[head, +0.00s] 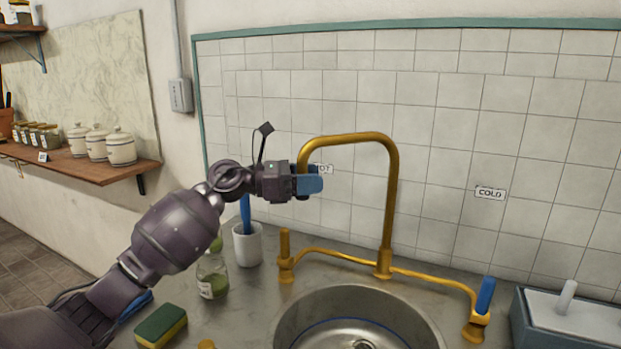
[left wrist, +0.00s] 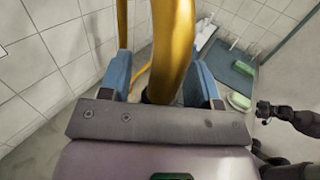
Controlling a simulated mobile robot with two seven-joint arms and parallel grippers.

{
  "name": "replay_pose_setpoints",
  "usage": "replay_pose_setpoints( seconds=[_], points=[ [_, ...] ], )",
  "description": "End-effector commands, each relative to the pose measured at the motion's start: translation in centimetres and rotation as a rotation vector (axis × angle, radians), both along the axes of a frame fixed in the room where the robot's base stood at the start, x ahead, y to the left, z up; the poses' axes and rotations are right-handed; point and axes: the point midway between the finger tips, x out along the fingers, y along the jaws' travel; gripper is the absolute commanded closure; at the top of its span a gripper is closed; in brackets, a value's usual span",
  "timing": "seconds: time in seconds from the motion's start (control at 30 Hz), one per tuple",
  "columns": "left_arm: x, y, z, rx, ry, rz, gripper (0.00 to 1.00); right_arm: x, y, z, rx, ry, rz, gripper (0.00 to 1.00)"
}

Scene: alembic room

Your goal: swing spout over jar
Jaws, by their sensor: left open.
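The brass spout (head: 390,190) arches up from the tap behind the sink and bends down toward the left. My left gripper (head: 310,182) is at the down-turned end of the spout. In the left wrist view the spout (left wrist: 173,45) passes between its two blue fingers (left wrist: 165,85), which stand open on either side. I cannot tell whether either finger touches it. The glass jar (head: 213,274) with green contents stands upright on the counter, left of the sink, below my left forearm. A dark arm end, seemingly my right one (left wrist: 275,112), shows in the left wrist view; its jaws are unclear.
A white cup (head: 247,243) with a blue-handled brush stands behind the jar. A sponge (head: 161,326) lies at the front left. The steel sink (head: 300,312) is below the spout. A cold tap handle (head: 485,297) and a blue-grey tray (head: 522,330) are at the right.

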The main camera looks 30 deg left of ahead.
Motion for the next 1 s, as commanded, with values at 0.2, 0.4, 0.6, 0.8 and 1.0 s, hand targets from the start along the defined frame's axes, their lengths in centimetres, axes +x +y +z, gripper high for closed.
replay_pose_setpoints(
  seconds=[0.2,0.4,0.6,0.8,1.0],
  points=[
    [0.14,-0.20,-0.02,-0.001,0.001,0.000,0.43,-0.05,-0.03,-0.04,0.000,0.001,0.000,0.57],
    [0.13,-0.18,-0.02,-0.001,0.001,0.000,0.57,-0.07,-0.04,-0.06,-0.001,0.002,-0.001,0.57],
    [0.12,-0.17,-0.02,-0.001,0.001,0.000,0.88,-0.09,-0.05,-0.07,-0.001,0.003,-0.001,0.57],
    [0.12,-0.17,-0.02,-0.001,0.001,0.000,1.00,-0.09,-0.05,-0.08,-0.001,0.003,-0.001,0.57],
    [0.20,-0.89,0.22,-0.001,-0.001,0.008,1.00,0.13,-0.07,0.56,-0.001,-0.006,-0.001,0.57]
  ],
)
